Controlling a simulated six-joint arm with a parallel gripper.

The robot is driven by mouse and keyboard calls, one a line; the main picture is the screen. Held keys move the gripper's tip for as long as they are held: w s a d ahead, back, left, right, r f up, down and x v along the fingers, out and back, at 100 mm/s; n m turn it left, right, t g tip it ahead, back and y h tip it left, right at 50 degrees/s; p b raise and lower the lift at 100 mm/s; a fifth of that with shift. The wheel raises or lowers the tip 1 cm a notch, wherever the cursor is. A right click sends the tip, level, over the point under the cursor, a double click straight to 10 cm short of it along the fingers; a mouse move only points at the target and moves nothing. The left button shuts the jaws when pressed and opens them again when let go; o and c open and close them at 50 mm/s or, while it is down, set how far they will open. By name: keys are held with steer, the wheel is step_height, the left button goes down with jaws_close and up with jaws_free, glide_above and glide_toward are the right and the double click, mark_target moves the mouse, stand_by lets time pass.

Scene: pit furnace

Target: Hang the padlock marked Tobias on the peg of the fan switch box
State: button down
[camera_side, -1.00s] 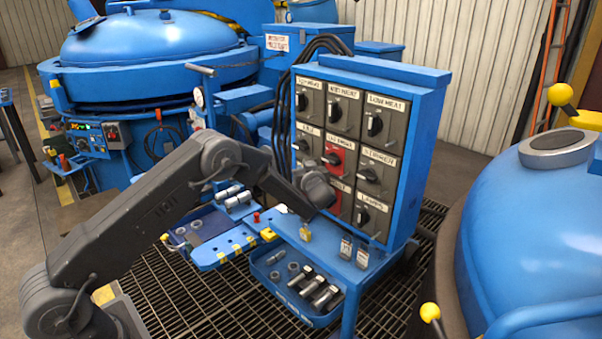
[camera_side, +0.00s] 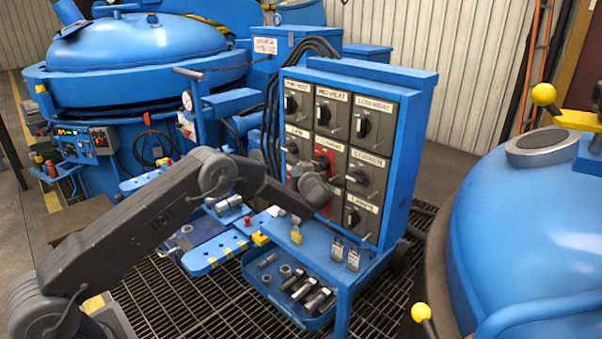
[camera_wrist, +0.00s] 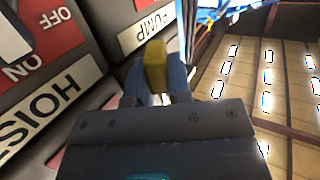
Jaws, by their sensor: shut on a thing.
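My gripper (camera_wrist: 156,78) is shut on a yellow padlock body (camera_wrist: 155,57) in the wrist view, with a blue finger on each side. Its marking and shackle cannot be seen. In the side view my wrist is close in front of the lower switch boxes and hides the gripper and held padlock. The fan switch box (camera_side: 297,148) is at the left of the panel's middle row, above and left of my wrist. Its peg is too small to make out. In the wrist view, labels reading HOIS and PUMP lie close by.
A blue shelf (camera_side: 318,246) below the panel bears another yellow padlock (camera_side: 296,237) and two tagged grey padlocks (camera_side: 337,248). A blue tray (camera_side: 297,307) under it holds bolts and nuts. Switch handles such as the stirrer's (camera_side: 357,177) stick out from the panel.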

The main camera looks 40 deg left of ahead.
steer(key=c, duration=1)
jaws_free()
steer(key=shift+d, duration=0.1)
